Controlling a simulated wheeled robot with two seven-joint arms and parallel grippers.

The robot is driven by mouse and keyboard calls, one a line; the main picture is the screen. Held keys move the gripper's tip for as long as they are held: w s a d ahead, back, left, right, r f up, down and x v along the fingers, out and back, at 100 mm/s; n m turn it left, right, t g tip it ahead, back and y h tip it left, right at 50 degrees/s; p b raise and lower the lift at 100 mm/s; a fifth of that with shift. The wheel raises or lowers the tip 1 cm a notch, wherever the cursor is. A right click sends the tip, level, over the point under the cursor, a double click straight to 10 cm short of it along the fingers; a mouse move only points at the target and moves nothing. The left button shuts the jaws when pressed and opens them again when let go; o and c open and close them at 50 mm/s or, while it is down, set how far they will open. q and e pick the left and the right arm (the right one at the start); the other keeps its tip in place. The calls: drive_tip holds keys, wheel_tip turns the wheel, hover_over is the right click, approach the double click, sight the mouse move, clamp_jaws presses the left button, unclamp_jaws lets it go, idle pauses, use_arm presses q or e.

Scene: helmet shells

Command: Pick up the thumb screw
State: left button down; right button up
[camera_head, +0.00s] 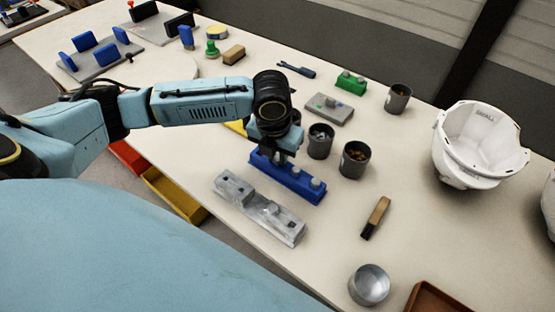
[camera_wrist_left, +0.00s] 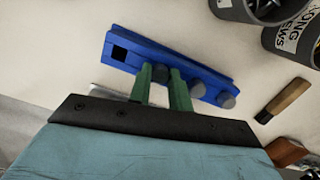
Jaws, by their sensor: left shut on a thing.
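The blue rack (camera_head: 287,178) lies on the table and also shows in the left wrist view (camera_wrist_left: 203,73). My left gripper (camera_head: 280,155) is over its left part. In the left wrist view the green fingers (camera_wrist_left: 162,80) are shut on a dark thumb screw (camera_wrist_left: 161,73), at the rack. I cannot tell whether the screw sits in the rack or is just clear of it. Two more grey round-headed screws, one at the rack's right end (camera_wrist_left: 226,100) and one beside it (camera_wrist_left: 197,90), stand in the rack. An empty square hole shows at its left end. My right gripper is not in view.
A grey metal fixture (camera_head: 260,207) lies just in front of the rack. Grey cups, one left (camera_head: 320,141) and one right (camera_head: 355,160), stand close behind it. A brush (camera_head: 376,217), a metal cup (camera_head: 369,285) and a white helmet shell (camera_head: 480,145) are to the right.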

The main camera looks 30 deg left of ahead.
sight(277, 158)
use_arm(q)
wheel_tip(277, 158, up, 10)
drive_tip(key=p, duration=0.2)
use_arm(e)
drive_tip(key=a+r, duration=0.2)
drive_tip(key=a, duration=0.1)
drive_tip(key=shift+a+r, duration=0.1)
use_arm(q)
drive_tip(key=shift+r, duration=0.1)
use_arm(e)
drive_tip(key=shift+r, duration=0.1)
use_arm(q)
wheel_tip(277, 158, up, 2)
drive_tip(key=p, duration=0.3)
drive_tip(key=shift+r+p, duration=0.25)
drive_tip(key=shift+p, duration=0.05)
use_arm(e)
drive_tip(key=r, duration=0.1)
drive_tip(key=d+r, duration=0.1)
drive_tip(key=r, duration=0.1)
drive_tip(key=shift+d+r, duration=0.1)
